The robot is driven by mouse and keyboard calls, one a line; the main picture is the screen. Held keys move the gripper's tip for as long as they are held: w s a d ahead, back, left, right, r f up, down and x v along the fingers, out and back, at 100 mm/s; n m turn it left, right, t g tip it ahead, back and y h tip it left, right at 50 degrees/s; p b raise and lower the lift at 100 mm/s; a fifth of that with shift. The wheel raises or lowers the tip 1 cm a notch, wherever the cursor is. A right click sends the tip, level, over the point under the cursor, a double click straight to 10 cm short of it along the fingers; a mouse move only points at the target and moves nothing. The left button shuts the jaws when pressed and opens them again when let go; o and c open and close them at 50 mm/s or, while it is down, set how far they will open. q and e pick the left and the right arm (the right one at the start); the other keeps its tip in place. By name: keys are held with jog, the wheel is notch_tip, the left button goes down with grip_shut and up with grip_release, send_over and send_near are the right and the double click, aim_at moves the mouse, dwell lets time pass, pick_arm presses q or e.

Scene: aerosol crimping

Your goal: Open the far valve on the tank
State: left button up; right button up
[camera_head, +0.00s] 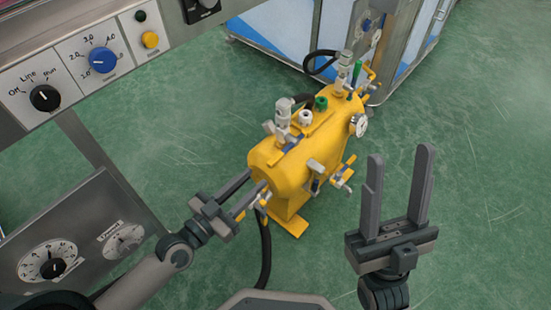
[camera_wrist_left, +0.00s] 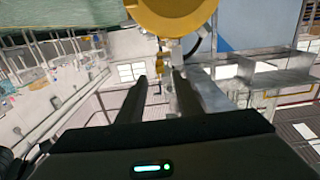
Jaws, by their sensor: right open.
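The yellow tank (camera_head: 290,165) stands on the green floor, with a round gauge (camera_head: 359,125) on its far right side. Fittings with small handles sit at its near top (camera_head: 283,115), its far end (camera_head: 343,70) and its right side (camera_head: 316,175). I cannot tell for sure which is the far valve. My left gripper (camera_head: 258,181) is at the tank's near left end, beside a small fitting (camera_head: 262,198). In the left wrist view its fingers (camera_wrist_left: 161,77) are apart, with the yellow tank end (camera_wrist_left: 172,14) above. My right gripper (camera_head: 400,155) is open and empty, right of the tank.
A grey control panel with knobs (camera_head: 102,60) and a lower panel with dials (camera_head: 55,265) stand at the left. A blue and white cabinet (camera_head: 280,30) is behind the tank. A black hose (camera_head: 265,250) hangs below its near end. Floor at the right is clear.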

aim_at(268, 166)
pick_arm(q)
jog(key=x, duration=1)
grip_shut()
